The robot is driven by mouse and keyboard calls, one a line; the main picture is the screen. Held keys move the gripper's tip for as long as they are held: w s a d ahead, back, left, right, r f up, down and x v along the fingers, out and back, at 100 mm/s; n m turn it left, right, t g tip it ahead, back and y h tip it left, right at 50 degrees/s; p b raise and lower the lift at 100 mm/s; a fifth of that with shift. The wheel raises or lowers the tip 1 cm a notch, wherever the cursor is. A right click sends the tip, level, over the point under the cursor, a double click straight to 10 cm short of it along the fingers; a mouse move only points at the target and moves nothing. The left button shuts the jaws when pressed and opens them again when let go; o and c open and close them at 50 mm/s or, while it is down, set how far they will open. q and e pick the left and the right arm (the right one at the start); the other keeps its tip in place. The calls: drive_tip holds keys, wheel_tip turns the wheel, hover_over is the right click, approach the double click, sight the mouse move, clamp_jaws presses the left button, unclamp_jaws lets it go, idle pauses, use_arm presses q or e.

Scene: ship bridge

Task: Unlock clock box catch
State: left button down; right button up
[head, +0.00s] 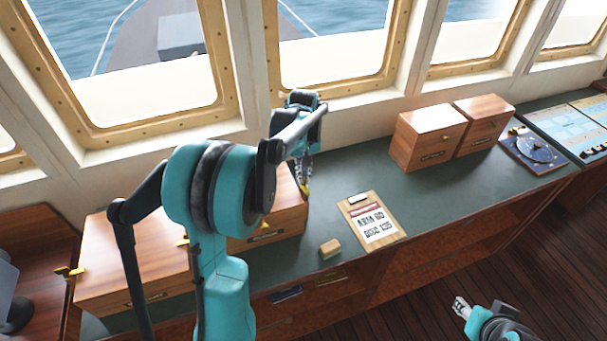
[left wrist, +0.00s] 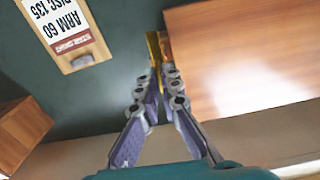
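A wooden box (head: 285,222) stands on the green counter, partly hidden behind my left arm. A brass catch (head: 305,189) is at its right side. In the left wrist view the brass catch (left wrist: 157,47) lies at the edge of the wooden box (left wrist: 245,55). My left gripper (head: 303,178) reaches down to this catch. Its fingers (left wrist: 160,72) are nearly together, with the brass between their tips. Another brass piece (head: 265,226) is on the box front. Box labels are too small to read. My right gripper (head: 461,306) is low at the right, away from the boxes; its finger gap is unclear.
Another wooden box (head: 140,255) with brass catches stands left. Two more boxes (head: 430,128) (head: 486,115) stand back right. A clipboard (head: 372,222) reading "ARM 60 DISC 135" and a small wooden block (head: 330,249) lie on the counter (head: 345,180). A blue dial plate (head: 533,148) is at right.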

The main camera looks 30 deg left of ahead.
use_arm(q)
drive_tip(key=shift+n, duration=0.3)
drive_tip(key=c, duration=1.7)
unclamp_jaws()
wheel_tip(320, 180, up, 12)
drive_tip(key=shift+r, duration=0.1)
